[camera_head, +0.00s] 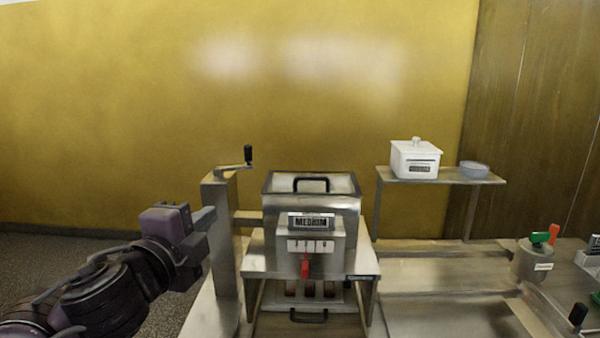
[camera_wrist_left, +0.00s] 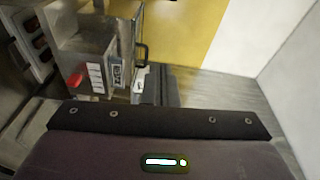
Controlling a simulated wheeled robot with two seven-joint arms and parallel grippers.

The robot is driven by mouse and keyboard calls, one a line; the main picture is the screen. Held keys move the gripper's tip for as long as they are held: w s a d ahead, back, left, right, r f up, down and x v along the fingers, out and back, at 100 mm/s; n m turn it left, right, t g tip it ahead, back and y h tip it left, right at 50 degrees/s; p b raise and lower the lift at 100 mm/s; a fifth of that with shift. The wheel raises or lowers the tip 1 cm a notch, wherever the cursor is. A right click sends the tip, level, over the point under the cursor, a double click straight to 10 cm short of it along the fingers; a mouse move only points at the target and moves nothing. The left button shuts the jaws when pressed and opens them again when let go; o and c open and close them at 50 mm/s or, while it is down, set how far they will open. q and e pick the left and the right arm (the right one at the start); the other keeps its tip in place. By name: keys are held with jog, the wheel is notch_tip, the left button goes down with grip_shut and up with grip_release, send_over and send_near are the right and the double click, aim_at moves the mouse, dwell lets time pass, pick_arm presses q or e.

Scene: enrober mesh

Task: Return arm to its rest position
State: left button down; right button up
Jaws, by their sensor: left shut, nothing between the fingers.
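My left arm comes in from the lower left in the head view. Its gripper (camera_head: 205,217) is shut and empty, just left of the metal post with the crank. In the left wrist view the dark gripper body (camera_wrist_left: 160,150) fills the bottom, and its fingers (camera_wrist_left: 155,85) show small beyond it. The steel machine (camera_head: 310,225) with a "MEDIUM" label and a red lever stands right of the gripper in the head view. It also shows at the upper left of the left wrist view (camera_wrist_left: 82,35). My right gripper is not in view.
A crank handle (camera_head: 248,155) tops the metal post (camera_head: 222,250) beside the gripper. A shelf (camera_head: 440,177) holds a white lidded box (camera_head: 415,158) and a grey bowl (camera_head: 474,169). A metal pot (camera_head: 531,262) with green and red handles stands at the right. Open floor lies at the left.

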pick_arm(q)
jog(key=s+a+f+n+g+y, duration=0.1)
jog(key=s+f+n+g+y, duration=0.3)
jog(key=f, duration=0.6)
jog(key=w+a+f+n+g+h, duration=0.1)
jog(key=f+n, duration=0.5)
jog(key=f, duration=0.5)
jog(key=s+a+f+n+g+y, duration=0.15)
jog(key=s+f+n+g, duration=0.7)
jog(key=s+f, duration=0.9)
notch_tip(320, 180, down, 27)
jog(key=s+g, duration=0.1)
jog(key=s+a+f, duration=0.2)
jog(key=s+f, duration=0.8)
jog(key=s+a+f+m+g, duration=0.1)
jog(key=s+a+f, duration=0.1)
jog(key=s+f, duration=0.8)
jog(key=shift+s+a+f, duration=0.15)
jog(key=shift+s, duration=0.1)
